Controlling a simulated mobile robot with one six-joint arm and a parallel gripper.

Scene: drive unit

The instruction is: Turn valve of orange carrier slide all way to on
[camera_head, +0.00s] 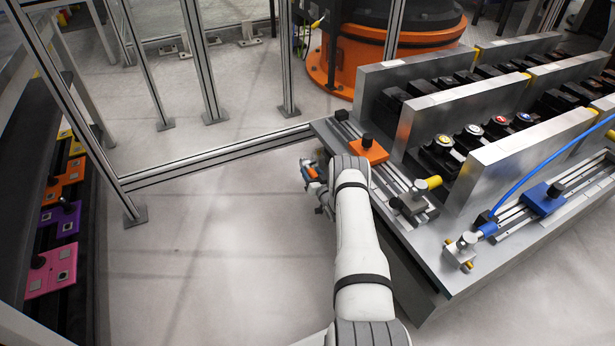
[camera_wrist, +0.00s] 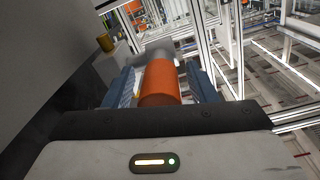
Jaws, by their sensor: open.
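The orange carrier (camera_head: 368,151) sits on its slide rails at the near left end of the metal bench. In the wrist view, an orange cylindrical valve knob (camera_wrist: 160,84) lies between the two blue-grey fingers of my gripper (camera_wrist: 161,88). The fingers are open, one on each side of the knob. I cannot tell whether either touches it. A blurred grey body (camera_wrist: 157,52) shows behind the knob. In the head view, my gripper (camera_head: 312,174) is at the bench's left edge, left of the orange carrier, partly hidden by my arm. A bit of orange shows there.
Metal frame posts (camera_head: 203,70) stand at the left. Floor left of the bench is clear.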

